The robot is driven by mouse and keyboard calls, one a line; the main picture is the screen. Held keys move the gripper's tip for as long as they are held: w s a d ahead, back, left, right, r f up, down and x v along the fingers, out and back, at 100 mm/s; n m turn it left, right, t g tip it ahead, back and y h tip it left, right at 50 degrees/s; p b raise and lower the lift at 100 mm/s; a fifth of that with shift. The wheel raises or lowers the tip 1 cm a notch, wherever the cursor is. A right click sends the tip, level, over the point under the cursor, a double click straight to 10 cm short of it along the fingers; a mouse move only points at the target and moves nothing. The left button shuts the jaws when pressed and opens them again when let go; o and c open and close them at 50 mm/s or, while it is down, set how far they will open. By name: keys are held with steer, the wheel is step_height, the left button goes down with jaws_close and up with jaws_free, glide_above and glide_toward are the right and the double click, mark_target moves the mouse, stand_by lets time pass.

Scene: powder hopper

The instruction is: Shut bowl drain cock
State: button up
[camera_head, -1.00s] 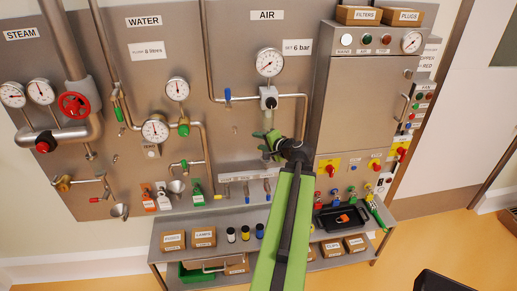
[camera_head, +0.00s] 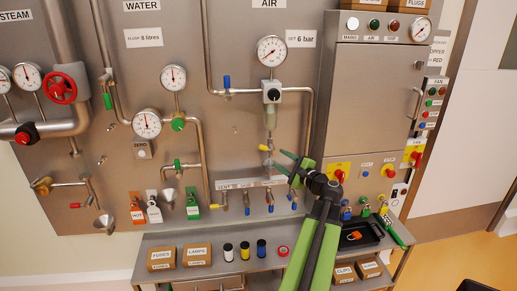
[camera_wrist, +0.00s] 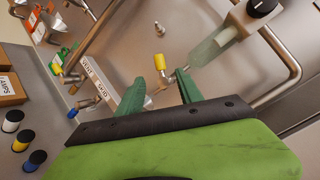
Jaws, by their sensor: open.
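The clear, greenish bowl (camera_head: 271,118) hangs under the black-knobbed air regulator (camera_head: 271,92) on the steel panel. In the wrist view the bowl (camera_wrist: 212,46) slants to the lower left. The drain cock is at its lower end, with a small yellow-sleeved lever (camera_head: 264,147). The yellow sleeve (camera_wrist: 159,60) also shows in the wrist view and seems to stick out sideways from the bowl's line. My gripper (camera_head: 280,160) is open, its green fingers just right of and below the cock. In the wrist view the cock lies between or just beyond the fingertips (camera_wrist: 160,76); contact cannot be told.
An air pipe (camera_head: 312,105) runs down to the right of the bowl. Below is a labelled row of small valves (camera_head: 246,198) with coloured levers. The grey hopper cabinet (camera_head: 372,95) stands to the right.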

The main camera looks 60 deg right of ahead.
steer(key=x, duration=1.5)
steer(key=shift+w, duration=0.3)
steer(key=shift+d, duration=0.1)
jaws_close()
